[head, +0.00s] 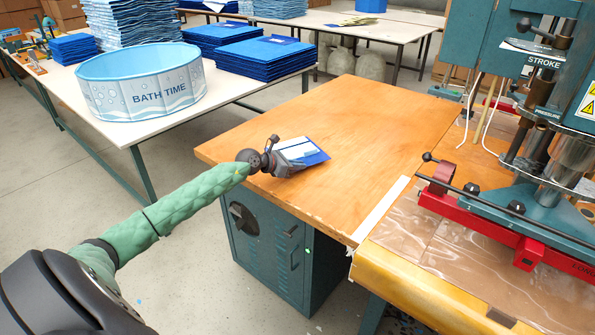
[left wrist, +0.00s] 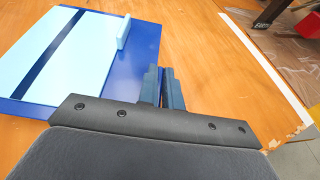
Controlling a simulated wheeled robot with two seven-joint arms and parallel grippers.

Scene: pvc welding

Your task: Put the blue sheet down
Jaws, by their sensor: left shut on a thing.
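The blue sheet (head: 315,158) is at the wooden table top (head: 372,118), near its left part; I cannot tell if it lies flat on the wood or is held just above it. In the left wrist view the blue sheet (left wrist: 141,48) carries light blue panels (left wrist: 35,45) and a small light blue strip (left wrist: 123,32). My left gripper (head: 296,153) is over the sheet's near left side. Its fingers (left wrist: 165,85) are close together and shut at the sheet's edge. My right gripper is not in view.
A press machine (head: 545,190) with a red base stands at the right. A white table at the left holds a "BATH TIME" tub (head: 142,82) and stacks of blue sheets (head: 263,60). Most of the wooden top is clear behind and right of the sheet.

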